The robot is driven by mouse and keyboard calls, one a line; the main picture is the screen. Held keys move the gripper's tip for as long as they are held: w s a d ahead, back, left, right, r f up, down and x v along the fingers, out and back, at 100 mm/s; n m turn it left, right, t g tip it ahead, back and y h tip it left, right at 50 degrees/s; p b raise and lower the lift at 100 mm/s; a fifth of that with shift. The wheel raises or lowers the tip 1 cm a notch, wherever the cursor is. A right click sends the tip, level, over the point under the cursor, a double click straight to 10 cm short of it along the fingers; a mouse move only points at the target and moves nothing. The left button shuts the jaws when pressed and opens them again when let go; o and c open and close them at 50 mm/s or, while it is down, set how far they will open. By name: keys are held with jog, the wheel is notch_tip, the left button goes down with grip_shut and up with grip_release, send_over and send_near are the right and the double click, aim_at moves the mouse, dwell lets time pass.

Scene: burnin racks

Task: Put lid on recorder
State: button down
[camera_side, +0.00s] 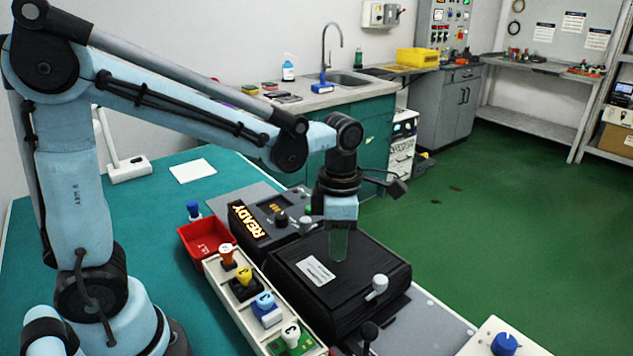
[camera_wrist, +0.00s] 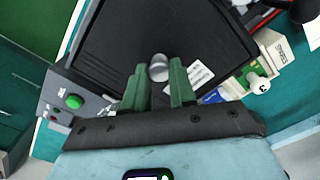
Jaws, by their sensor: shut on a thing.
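A broad black lid (camera_side: 345,275) with a white label lies over the grey recorder (camera_side: 420,322) in the side view. It also fills much of the wrist view (camera_wrist: 125,40). My gripper (camera_side: 339,250) points straight down at the lid's top. In the wrist view, the green fingers of my gripper (camera_wrist: 158,84) are shut on a rounded grey knob (camera_wrist: 158,64) on the lid. The fingers hide part of the knob. I cannot tell whether the lid's underside touches the recorder all round. The recorder's lit READY sign (camera_side: 250,222) stands behind the lid.
A pale rack (camera_side: 226,290) with several numbered coloured plugs runs along the lid's left side. A red bin (camera_side: 205,238) is behind it.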

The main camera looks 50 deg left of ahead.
dwell(0.3)
jog(key=c, duration=0.8)
grip_release()
jog(key=shift+c, duration=0.2)
jog(key=shift+r, duration=2.5)
jog(key=shift+r, duration=2)
